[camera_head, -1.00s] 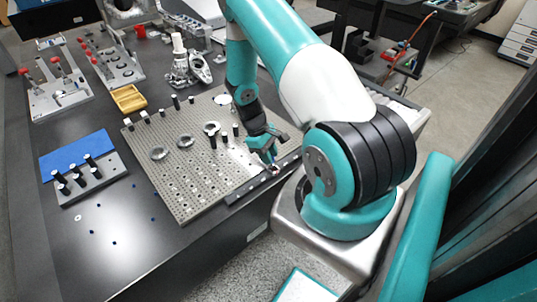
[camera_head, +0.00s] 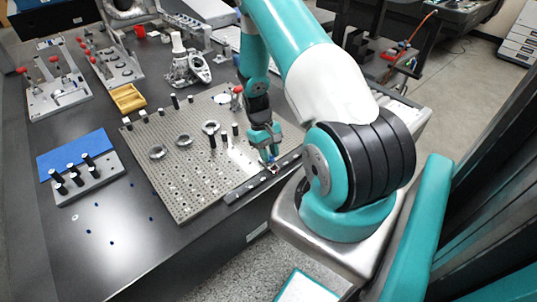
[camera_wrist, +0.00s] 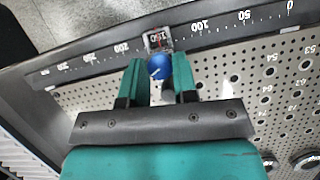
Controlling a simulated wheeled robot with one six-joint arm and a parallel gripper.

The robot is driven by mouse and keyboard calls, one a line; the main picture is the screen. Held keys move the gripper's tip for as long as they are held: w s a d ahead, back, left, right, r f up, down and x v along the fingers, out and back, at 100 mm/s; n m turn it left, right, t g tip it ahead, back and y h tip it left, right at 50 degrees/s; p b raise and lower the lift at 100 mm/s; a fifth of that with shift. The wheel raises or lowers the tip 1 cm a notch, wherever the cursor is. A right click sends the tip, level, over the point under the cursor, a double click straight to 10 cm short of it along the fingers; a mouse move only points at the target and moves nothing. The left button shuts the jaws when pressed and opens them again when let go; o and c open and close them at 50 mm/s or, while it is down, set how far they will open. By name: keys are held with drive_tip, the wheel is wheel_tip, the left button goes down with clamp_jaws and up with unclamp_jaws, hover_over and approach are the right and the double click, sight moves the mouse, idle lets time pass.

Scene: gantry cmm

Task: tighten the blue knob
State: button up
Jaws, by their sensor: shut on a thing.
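The blue knob (camera_wrist: 159,66) sits at the clamp on the dark ruler rail in the wrist view, with a white mark on its face. My gripper (camera_wrist: 158,80) has its two teal fingers on either side of the knob, shut on it. In the head view my gripper (camera_head: 269,161) points down at the ruler rail (camera_head: 240,193) along the front edge of the perforated plate. The knob is too small and too covered by the fingers to make out clearly there.
The perforated plate (camera_head: 205,185) carries several black pins and metal rings beside the rail. A block with black-topped pins (camera_head: 90,187) and a yellow tray (camera_head: 128,99) stand to the left. A red-topped post (camera_head: 237,97) rises behind my gripper.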

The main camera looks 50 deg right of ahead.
drive_tip(key=shift+d+m+y, duration=0.1)
drive_tip(key=shift+m+y, duration=0.3)
drive_tip(key=shift+m, duration=0.8)
drive_tip(key=o, duration=0.9)
drive_tip(key=shift+o, duration=0.2)
drive_tip(key=b+v, duration=0.2)
drive_tip(key=v, duration=1.5)
drive_tip(key=shift+s+d+r+b, duration=0.15)
drive_tip(key=shift+s+r+b, duration=0.1)
drive_tip(key=shift+r+b, duration=0.05)
